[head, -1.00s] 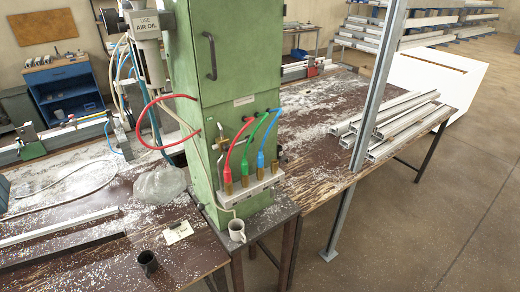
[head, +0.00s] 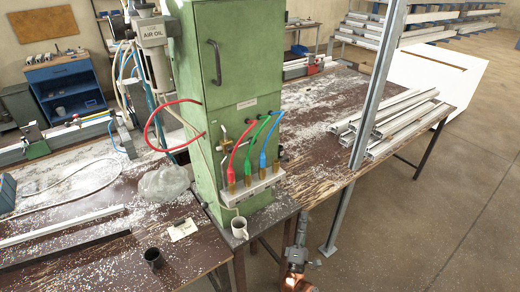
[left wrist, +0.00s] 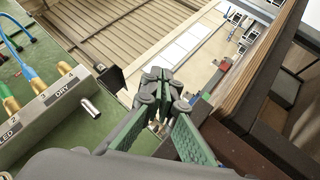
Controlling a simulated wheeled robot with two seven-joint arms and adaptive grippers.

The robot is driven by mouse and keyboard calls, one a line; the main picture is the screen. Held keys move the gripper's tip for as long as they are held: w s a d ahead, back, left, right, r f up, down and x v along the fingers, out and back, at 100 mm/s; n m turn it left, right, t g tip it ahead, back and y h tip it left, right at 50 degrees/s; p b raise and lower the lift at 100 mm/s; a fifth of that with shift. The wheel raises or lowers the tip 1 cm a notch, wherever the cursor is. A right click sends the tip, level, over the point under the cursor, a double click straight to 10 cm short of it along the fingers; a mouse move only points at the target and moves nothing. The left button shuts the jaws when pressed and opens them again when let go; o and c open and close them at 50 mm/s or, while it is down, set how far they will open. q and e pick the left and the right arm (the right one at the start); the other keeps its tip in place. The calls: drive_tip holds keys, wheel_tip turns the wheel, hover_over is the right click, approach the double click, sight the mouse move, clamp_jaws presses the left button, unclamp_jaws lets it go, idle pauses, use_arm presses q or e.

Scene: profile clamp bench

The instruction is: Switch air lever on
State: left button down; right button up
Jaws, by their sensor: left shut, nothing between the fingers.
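A small metal valve fitting (head: 223,143) with a thin lever-like part is on the front of the green cabinet (head: 235,70), left of the red hose. I cannot tell whether it is set on or off. A manifold block (head: 252,187) with several brass fittings sits below it. My left gripper (head: 302,220) points upward, to the right of the cabinet and clear of it. In the left wrist view the gripper's fingers (left wrist: 162,84) are together and empty. The manifold (left wrist: 45,110), labelled "DRY", shows at left with a short metal pin (left wrist: 90,107) beside it. My right gripper is not in view.
Red, green and blue hoses (head: 250,142) loop in front of the cabinet. A grey upright post (head: 375,100) rises to the right, near stacked profiles (head: 400,115). Open floor lies at lower right.

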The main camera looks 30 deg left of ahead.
sight(242, 145)
use_arm(q)
drive_tip(key=s+a+r+n+g+y, duration=0.2)
drive_tip(key=s+r+n+g+y, duration=0.1)
drive_tip(key=r+n+g+y, duration=0.2)
drive_tip(key=s+a+r+n+g+y+p, duration=0.1)
drive_tip(key=r+n+g+y, duration=0.5)
drive_tip(key=r+n, duration=0.8)
drive_tip(key=s+a+r+n+g+y, duration=0.3)
drive_tip(key=r+n+g, duration=0.6)
drive_tip(key=n, duration=0.6)
drive_tip(key=s+y, duration=0.2)
drive_tip(key=s, duration=0.1)
drive_tip(key=shift+a+r+g, duration=0.15)
drive_tip(key=shift+g, duration=0.15)
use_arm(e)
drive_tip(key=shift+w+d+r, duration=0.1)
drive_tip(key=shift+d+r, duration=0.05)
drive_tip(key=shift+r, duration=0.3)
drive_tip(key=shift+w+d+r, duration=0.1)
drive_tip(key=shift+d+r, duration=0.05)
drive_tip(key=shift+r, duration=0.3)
